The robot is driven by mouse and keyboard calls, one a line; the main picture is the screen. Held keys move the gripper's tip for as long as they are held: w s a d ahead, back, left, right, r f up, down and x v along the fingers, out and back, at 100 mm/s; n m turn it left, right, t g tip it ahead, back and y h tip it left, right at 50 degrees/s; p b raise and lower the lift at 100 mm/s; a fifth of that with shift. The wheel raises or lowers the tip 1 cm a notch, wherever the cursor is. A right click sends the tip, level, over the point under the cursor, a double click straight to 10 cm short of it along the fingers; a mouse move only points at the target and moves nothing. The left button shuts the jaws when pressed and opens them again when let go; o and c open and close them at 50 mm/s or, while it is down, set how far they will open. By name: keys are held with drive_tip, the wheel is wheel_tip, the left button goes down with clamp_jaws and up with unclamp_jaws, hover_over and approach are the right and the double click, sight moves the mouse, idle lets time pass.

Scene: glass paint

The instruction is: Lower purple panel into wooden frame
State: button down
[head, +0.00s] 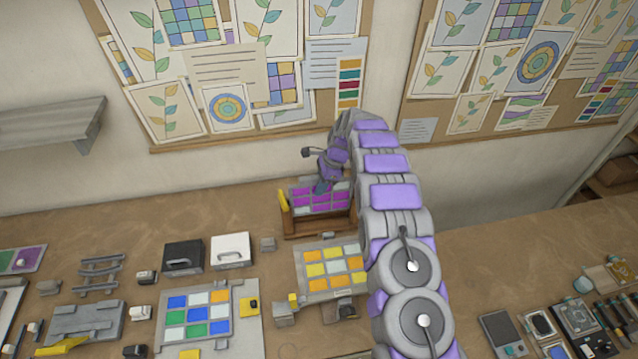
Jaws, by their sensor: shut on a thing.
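The purple panel (310,197) is a sheet of purple and pale squares at the back of the bench, below the pinboard. It stands at the wooden frame (290,226), a brown frame whose front rail and left side show. My gripper (322,186) is at the panel's upper edge and is shut on it. The panel's lower edge is close to the frame; I cannot tell whether it is seated inside. My arm comes in from the right and hides the right side of the frame.
An orange and yellow panel (315,284) lies just in front of the frame. A blue and green panel (165,320) lies at front left. Black (183,258) and white (231,251) boxes stand left of the frame. Tools and devices (575,318) lie at right.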

drive_tip(key=shift+f+b, duration=0.75)
drive_tip(key=shift+f, duration=3.05)
drive_tip(key=shift+r, duration=0.4)
drive_tip(key=shift+f, duration=0.45)
drive_tip(key=shift+r, duration=0.45)
idle(1.6)
